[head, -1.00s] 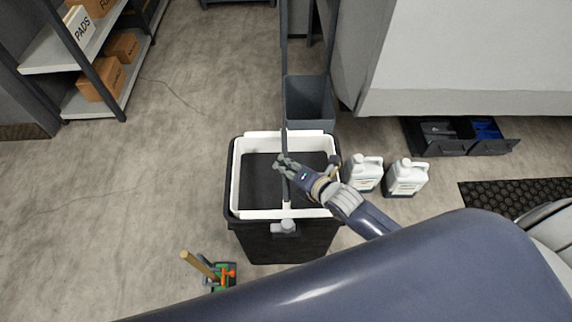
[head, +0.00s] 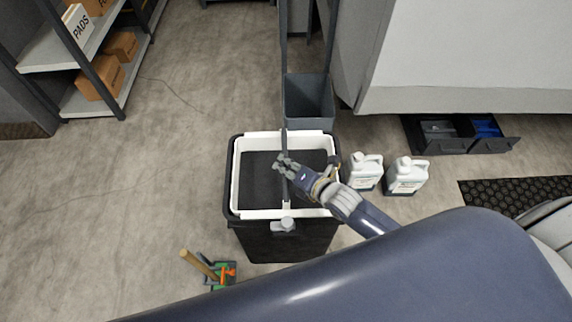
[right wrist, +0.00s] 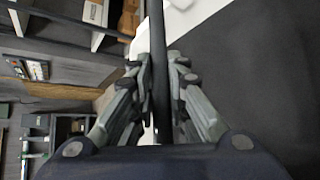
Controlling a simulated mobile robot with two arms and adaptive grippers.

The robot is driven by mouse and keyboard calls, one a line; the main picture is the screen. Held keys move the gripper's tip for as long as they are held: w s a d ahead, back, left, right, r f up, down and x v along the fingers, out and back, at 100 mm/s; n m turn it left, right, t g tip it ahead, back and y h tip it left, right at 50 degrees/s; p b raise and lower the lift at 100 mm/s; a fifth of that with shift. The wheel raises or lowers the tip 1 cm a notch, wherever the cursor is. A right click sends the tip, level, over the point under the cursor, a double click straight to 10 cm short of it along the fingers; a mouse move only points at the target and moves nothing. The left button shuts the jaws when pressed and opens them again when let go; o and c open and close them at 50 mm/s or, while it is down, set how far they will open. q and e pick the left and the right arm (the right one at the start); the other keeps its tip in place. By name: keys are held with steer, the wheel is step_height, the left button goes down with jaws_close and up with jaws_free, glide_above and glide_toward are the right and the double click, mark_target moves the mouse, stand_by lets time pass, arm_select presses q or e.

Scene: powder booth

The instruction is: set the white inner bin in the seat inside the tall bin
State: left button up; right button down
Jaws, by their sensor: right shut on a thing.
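The white inner bin (head: 235,178) is inside the black tall bin (head: 285,243), its white rim within the dark rim and roughly level with it. Whether it rests fully on its seat is hidden. A dark carry bar (head: 285,150) spans the inner bin from back to front. My right gripper (head: 282,163) is shut on this bar over the dark opening. In the right wrist view the bar (right wrist: 158,60) runs between the two fingers (right wrist: 160,95). My left gripper is not in view.
A grey bucket (head: 308,98) stands close behind the tall bin. Two white jugs (head: 366,172) (head: 407,176) stand to its right. A wooden-handled tool with green and orange parts (head: 217,272) lies front left. Shelving (head: 60,55) is far left. The left floor is clear.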

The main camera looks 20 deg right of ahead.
steer(key=c, duration=1.5)
jaws_free()
steer(key=shift+f, duration=0.15)
steer(key=shift+s, duration=0.1)
steer(key=v, duration=1.2)
